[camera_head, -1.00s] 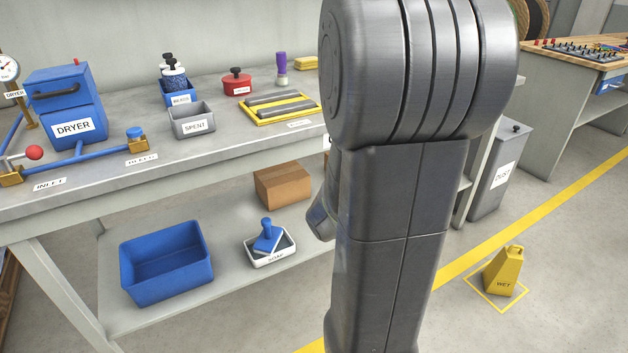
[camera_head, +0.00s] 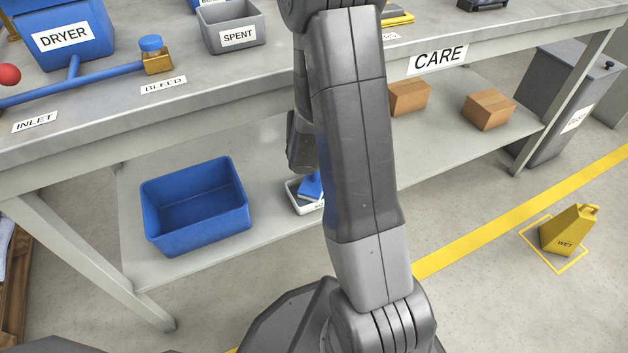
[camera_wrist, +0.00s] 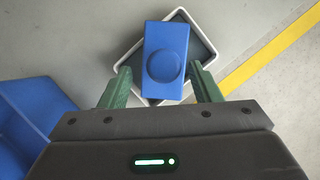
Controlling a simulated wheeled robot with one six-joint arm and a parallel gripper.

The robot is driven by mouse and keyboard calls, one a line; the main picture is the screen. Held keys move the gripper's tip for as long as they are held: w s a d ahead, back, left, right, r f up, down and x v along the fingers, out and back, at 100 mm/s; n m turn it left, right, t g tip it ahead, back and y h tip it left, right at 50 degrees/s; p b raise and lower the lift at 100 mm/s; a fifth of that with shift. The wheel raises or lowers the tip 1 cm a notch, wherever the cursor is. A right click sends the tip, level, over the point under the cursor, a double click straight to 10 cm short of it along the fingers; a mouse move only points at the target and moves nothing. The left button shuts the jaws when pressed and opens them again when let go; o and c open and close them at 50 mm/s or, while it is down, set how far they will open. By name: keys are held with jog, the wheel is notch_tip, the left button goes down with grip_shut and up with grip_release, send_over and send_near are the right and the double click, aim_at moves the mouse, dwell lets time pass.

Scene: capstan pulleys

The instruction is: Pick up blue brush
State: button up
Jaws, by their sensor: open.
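The blue brush (camera_wrist: 166,60) lies in a white soap tray (camera_wrist: 196,27) in the wrist view. Its blue top and round knob face the camera. In the head view the brush (camera_head: 312,186) and the tray (camera_head: 296,194) are partly hidden behind my arm. My gripper (camera_wrist: 166,78) is open, with one green finger on each side of the near part of the brush. I cannot tell whether the fingers touch it. In the head view my gripper is hidden behind my arm.
A blue bin (camera_head: 196,208) stands left of the tray on the lower shelf (camera_head: 270,222). Two cardboard boxes (camera_head: 409,97) (camera_head: 489,109) sit to the right. The workbench top (camera_head: 200,90) is above, and a yellow wet sign (camera_head: 569,231) stands on the floor.

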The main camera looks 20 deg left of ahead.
jog(key=b+x, duration=0.2)
jog(key=x, duration=0.1)
jog(key=b+x, duration=0.1)
jog(key=x, duration=0.1)
jog(key=shift+w+d+f+b, duration=0.2)
jog(key=shift+f+b, duration=0.15)
jog(key=shift+c, duration=0.5)
jog(key=shift+r, duration=0.1)
jog(key=c, duration=1.1)
jog(key=shift+r, duration=0.1)
jog(key=shift+c, duration=0.2)
notch_tip(320, 180, up, 3)
jog(key=p, duration=0.3)
jog(key=shift+r+p, duration=0.2)
jog(key=shift+p, duration=0.15)
jog(key=s+d+b, duration=0.1)
jog(key=s+d, duration=0.1)
jog(key=s, duration=0.6)
jog(key=s+d+r+b, duration=0.1)
jog(key=s+d, duration=0.1)
jog(key=s, duration=0.7)
jog(key=shift+s+d+r, duration=0.15)
jog(key=shift+s, duration=0.05)
